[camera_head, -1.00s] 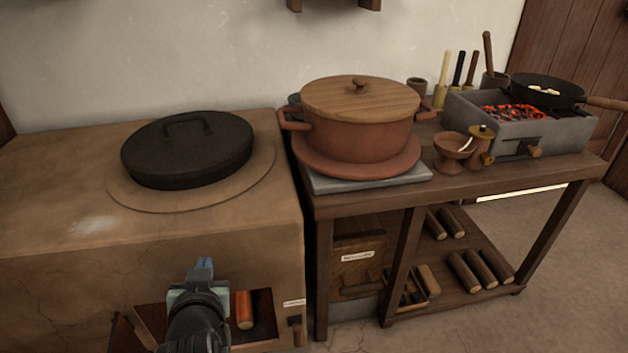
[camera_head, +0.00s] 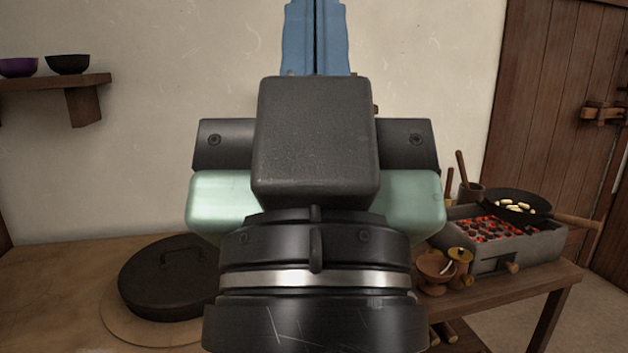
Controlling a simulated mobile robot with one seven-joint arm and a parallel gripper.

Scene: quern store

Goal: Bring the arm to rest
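My gripper (camera_head: 316,38) stands upright, large and close to the camera in the middle of the view. Its blue fingers point up and lie side by side with only a thin dark line between them. It looks shut, with nothing seen between the fingers. It is in front of the pale wall and apart from the things on the stove and table. The gripper body and wrist hide the middle of the scene, including the place of the lidded clay pot.
At right, a brazier (camera_head: 510,240) with glowing coals bears a black frying pan (camera_head: 515,203). A shelf (camera_head: 50,83) holds two bowls.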

